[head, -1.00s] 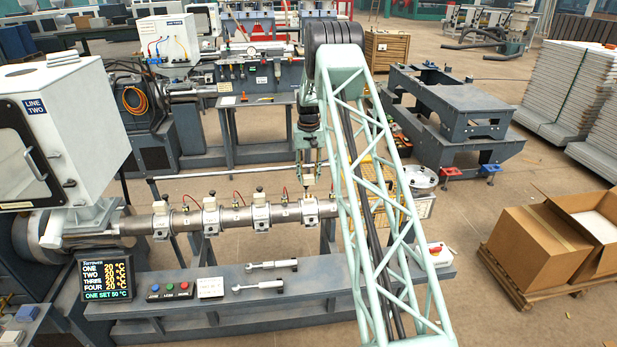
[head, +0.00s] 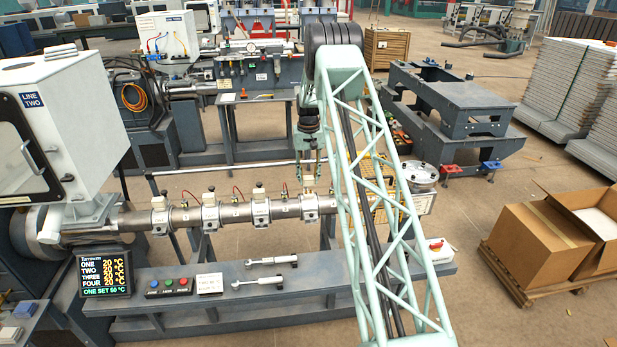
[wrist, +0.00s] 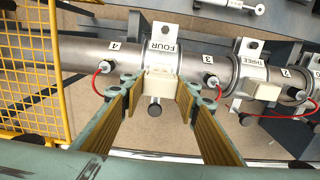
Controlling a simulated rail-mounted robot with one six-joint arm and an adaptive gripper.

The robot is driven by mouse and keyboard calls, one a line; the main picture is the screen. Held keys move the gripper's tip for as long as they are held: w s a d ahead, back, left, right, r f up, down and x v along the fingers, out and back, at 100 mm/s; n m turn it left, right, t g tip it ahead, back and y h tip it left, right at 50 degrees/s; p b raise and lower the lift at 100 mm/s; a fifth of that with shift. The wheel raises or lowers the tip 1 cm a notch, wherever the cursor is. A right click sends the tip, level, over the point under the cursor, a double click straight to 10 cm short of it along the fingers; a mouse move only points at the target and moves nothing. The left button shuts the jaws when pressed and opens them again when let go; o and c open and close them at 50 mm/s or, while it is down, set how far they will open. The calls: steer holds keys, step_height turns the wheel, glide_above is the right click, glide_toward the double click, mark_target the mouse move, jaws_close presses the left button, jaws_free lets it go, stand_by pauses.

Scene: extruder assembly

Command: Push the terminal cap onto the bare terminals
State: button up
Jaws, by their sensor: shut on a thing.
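My gripper (head: 309,170) is above the rightmost heater band on the barrel in the head view. In the wrist view its two padded fingers (wrist: 158,90) are shut on a cream terminal cap (wrist: 158,86). The cap is at the near side of the band marked FOUR (wrist: 164,45), with a dark knob beyond its near edge. The bare terminals are not visible; the cap and fingers cover that spot. I cannot tell whether the cap is fully seated.
Band THREE (wrist: 250,66) stands to the right with its own cream cap. Red-wired sensors (wrist: 208,80) rise from the barrel on both sides of band FOUR. A yellow mesh guard (wrist: 32,75) is at the left.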

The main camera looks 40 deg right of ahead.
mark_target(309, 190)
steer(key=shift+f+b, duration=0.55)
steer(key=shift+f, duration=0.9)
steer(key=shift+f+b, duration=0.55)
steer(key=shift+f, duration=0.5)
stand_by(0.6)
steer(key=o, duration=0.9)
steer(key=shift+r, duration=0.15)
steer(key=shift+r, duration=5.9)
